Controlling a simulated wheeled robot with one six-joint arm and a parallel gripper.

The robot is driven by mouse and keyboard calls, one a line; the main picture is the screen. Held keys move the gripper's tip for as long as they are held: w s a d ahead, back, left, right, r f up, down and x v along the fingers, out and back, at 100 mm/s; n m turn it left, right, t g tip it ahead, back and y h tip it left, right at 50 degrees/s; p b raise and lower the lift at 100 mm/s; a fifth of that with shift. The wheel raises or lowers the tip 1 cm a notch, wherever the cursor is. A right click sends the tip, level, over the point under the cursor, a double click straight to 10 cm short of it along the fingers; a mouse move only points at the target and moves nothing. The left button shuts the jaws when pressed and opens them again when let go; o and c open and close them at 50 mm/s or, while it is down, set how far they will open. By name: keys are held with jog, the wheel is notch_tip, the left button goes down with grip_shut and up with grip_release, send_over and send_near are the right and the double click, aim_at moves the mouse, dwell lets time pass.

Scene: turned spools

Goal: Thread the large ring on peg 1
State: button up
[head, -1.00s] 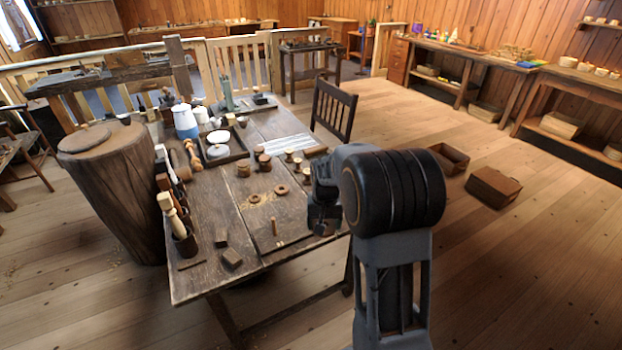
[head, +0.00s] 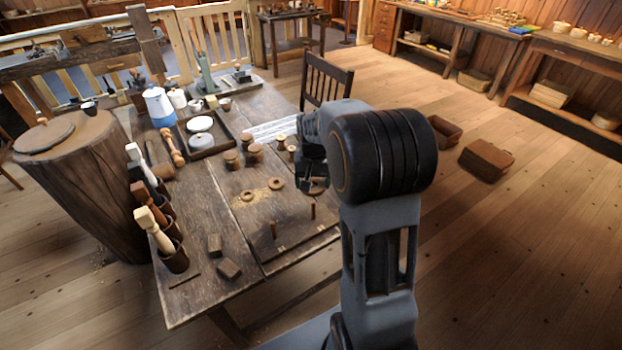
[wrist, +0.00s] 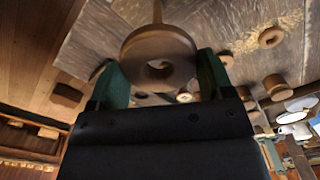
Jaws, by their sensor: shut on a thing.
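My gripper (wrist: 160,80) is shut on the large ring (wrist: 158,42), a thick brown wooden ring whose hole faces the wrist camera. Its green fingers press on either side. In the head view the ring (head: 317,188) shows partly under my dark gripper (head: 312,178). Two upright pegs stand on a board near the table's front right: a left peg (head: 273,231) and a right peg (head: 313,212). I cannot tell which is peg 1. The ring appears apart from the right peg, behind it in the head view. A peg (wrist: 157,12) shows just past the ring in the wrist view.
Two smaller rings (head: 275,184) (head: 246,195) lie flat on the table among shavings. Several wooden spools (head: 255,152) stand behind them. Tools in holders (head: 173,258) line the left edge. A chair (head: 328,80) stands behind.

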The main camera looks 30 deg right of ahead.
jog(key=shift+d+f+b, duration=0.2)
jog(key=shift+f+b, duration=0.55)
jog(key=shift+f, duration=0.4)
jog(key=shift+a+f+b, duration=0.1)
jog(key=shift+f+b, duration=1.15)
jog(key=shift+f, duration=0.35)
jog(key=shift+f+b, duration=0.85)
jog(key=shift+f, duration=0.8)
dwell(0.4)
jog(key=o, duration=0.9)
jog(key=shift+r, duration=0.1)
notch_tip(320, 180, up, 10)
jog(key=p, duration=0.8)
